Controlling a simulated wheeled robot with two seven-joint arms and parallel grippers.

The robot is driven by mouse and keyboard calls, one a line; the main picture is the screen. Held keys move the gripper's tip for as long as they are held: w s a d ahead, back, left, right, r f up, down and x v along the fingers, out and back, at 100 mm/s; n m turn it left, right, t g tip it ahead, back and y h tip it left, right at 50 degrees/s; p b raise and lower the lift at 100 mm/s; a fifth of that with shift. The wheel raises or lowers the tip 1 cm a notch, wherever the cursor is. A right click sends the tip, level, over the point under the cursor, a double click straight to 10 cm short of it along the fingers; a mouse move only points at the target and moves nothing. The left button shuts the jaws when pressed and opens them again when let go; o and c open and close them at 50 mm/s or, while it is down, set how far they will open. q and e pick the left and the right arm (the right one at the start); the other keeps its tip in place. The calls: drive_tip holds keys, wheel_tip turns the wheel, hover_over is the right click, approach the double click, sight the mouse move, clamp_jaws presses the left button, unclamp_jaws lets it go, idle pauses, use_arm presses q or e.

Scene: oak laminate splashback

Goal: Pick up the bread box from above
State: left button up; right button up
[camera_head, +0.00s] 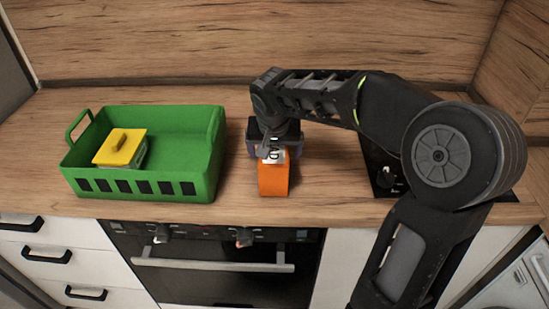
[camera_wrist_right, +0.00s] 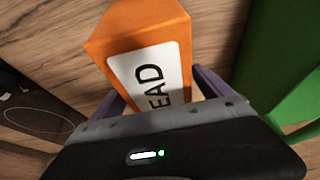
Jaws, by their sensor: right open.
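The bread box (camera_head: 273,182) is orange with a white label and stands on the wooden counter, right of the green basket. My right gripper (camera_head: 267,152) is directly above it, pointing down, and hides its upper rear part. In the right wrist view, the bread box (camera_wrist_right: 135,25) shows its label with the letters "EAD". The purple fingers of my right gripper (camera_wrist_right: 162,92) are apart, one on each side of the box. Whether they touch it cannot be seen. My left gripper is out of view.
A green basket (camera_head: 190,188) stands at the left with a yellow-lidded container (camera_head: 121,146) inside. A black hob (camera_head: 378,165) lies to the right, partly behind my arm. The counter (camera_head: 238,195) between basket and box is clear. A wooden splashback (camera_head: 200,40) closes the back.

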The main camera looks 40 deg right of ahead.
drive_tip(key=shift+f+b, duration=0.2)
drive_tip(key=shift+b, duration=0.2)
idle(0.7)
drive_tip(key=shift+c, duration=0.2)
clamp_jaws()
idle(1.0)
drive_tip(key=shift+r, duration=0.1)
drive_tip(key=shift+r+p, duration=0.4)
drive_tip(key=shift+p, duration=0.15)
wheel_tip(320, 180, up, 10)
drive_tip(key=shift+f, duration=0.2)
